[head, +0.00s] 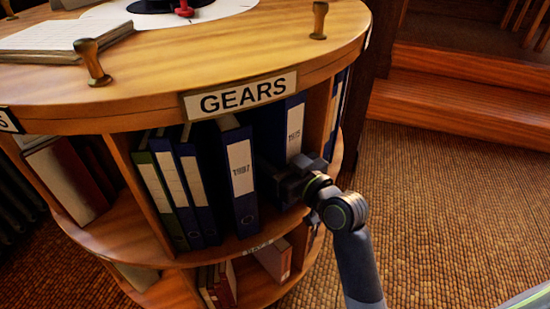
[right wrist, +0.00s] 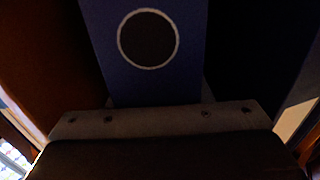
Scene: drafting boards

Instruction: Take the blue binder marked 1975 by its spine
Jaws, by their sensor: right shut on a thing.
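A blue binder (head: 269,125) stands upright at the right of the shelf bay under the GEARS sign. My left gripper is not in view.
Several slimmer binders (head: 190,190) lean at the bay's left side. The round wooden shelf unit (head: 130,90) has a top overhanging the bay and an upright divider (head: 318,110) at right. Books stand on the lower shelf. Carpeted floor (head: 440,190) is clear at right.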

